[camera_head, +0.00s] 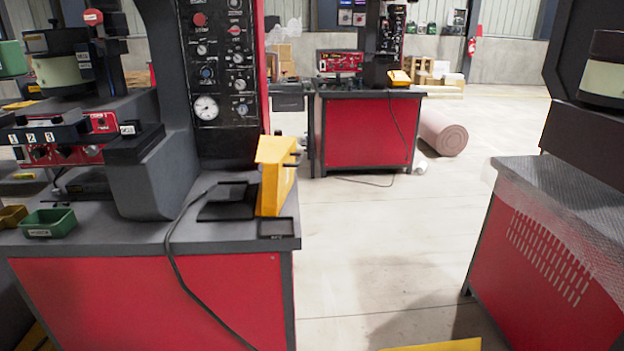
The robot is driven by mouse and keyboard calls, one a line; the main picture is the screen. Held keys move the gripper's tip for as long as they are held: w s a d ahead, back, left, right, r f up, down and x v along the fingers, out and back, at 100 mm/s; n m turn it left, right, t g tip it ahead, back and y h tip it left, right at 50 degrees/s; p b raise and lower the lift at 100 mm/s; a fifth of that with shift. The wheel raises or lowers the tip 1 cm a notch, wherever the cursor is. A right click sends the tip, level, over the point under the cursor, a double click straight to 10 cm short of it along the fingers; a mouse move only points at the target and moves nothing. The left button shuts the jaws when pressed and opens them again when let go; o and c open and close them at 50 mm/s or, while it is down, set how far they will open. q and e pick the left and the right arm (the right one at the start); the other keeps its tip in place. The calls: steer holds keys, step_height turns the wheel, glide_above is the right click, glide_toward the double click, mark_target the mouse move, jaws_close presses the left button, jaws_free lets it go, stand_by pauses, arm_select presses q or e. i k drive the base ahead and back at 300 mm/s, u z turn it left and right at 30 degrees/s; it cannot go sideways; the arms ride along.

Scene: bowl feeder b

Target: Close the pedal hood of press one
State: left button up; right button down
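A yellow pedal hood (272,178) stands upright at the right corner of the near press's grey table top (130,236). Its top leans over to the right, and small dark parts show at its right side. Flat dark plates lie on the table beside it. The near press (205,60) has a dark column with a gauge and knobs, and a red front. I cannot read a number that marks it as press one. Neither of my grippers is in view.
A black cable (178,270) hangs over the near table's front. A green tray (48,223) sits at its left. Another red press table (368,132) with a yellow hood (398,77) stands behind. A red cabinet (545,260) is at right. The floor between is open.

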mark_target(277, 155)
steer(key=u, duration=0.45)
steer(key=i, duration=0.95)
steer(key=u, duration=0.15)
